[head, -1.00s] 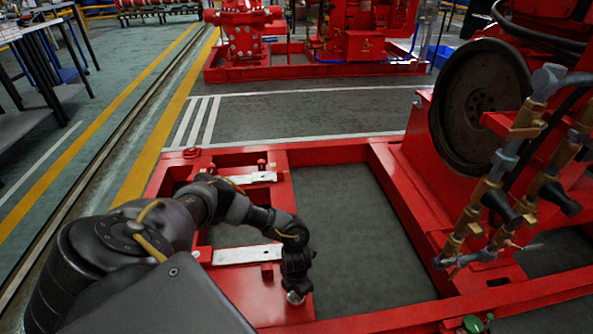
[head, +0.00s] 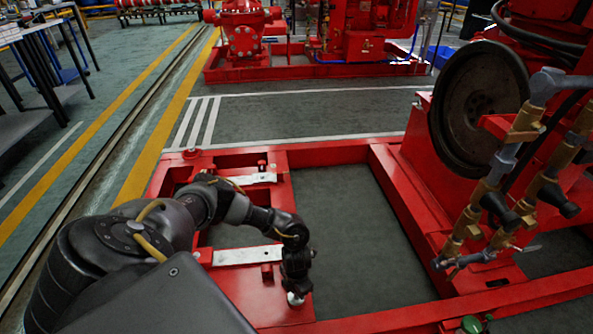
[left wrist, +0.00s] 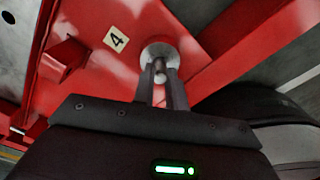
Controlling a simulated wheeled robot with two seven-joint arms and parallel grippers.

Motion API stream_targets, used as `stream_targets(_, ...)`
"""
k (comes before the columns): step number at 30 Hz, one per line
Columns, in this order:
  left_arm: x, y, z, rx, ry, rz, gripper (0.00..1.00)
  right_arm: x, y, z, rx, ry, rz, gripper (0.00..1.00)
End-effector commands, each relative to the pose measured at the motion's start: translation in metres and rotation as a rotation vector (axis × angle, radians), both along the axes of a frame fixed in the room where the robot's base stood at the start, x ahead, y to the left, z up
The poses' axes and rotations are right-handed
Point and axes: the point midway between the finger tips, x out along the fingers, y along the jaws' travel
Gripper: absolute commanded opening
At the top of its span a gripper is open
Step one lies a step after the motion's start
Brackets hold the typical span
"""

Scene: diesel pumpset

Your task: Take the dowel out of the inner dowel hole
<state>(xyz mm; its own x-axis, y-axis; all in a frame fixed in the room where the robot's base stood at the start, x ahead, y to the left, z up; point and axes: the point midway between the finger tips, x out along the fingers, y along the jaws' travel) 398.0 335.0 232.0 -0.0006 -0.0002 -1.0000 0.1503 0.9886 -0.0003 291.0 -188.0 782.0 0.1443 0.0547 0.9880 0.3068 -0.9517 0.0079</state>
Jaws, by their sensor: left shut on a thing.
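My left gripper (head: 295,293) points down at the near right corner of the red base frame. In the left wrist view its two fingers (left wrist: 160,71) are shut on the dowel (left wrist: 160,78), a small light pin. The dowel stands over a round bare-metal pad (left wrist: 151,51) on the red plate. The fingers and dowel cover the hole itself, so I cannot tell how deep the dowel sits. A label with the number 4 (left wrist: 116,39) is beside the pad. My right gripper is not in view.
Two silver strips, a near one (head: 247,255) and a far one (head: 250,179), lie on the red frame (head: 215,300). A red block (left wrist: 64,58) stands near the label. A flywheel (head: 480,108) and brass-fitted pipes (head: 500,180) rise at right. The frame's middle opening (head: 355,240) is clear.

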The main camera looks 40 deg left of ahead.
Motion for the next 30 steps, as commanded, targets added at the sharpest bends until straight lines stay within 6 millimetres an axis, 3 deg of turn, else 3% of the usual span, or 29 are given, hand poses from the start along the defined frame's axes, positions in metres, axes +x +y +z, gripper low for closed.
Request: stream_targets(30, 0.000, 0.000, 0.022, 0.000, -0.001, 0.000, 0.00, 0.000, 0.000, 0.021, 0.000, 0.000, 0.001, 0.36)
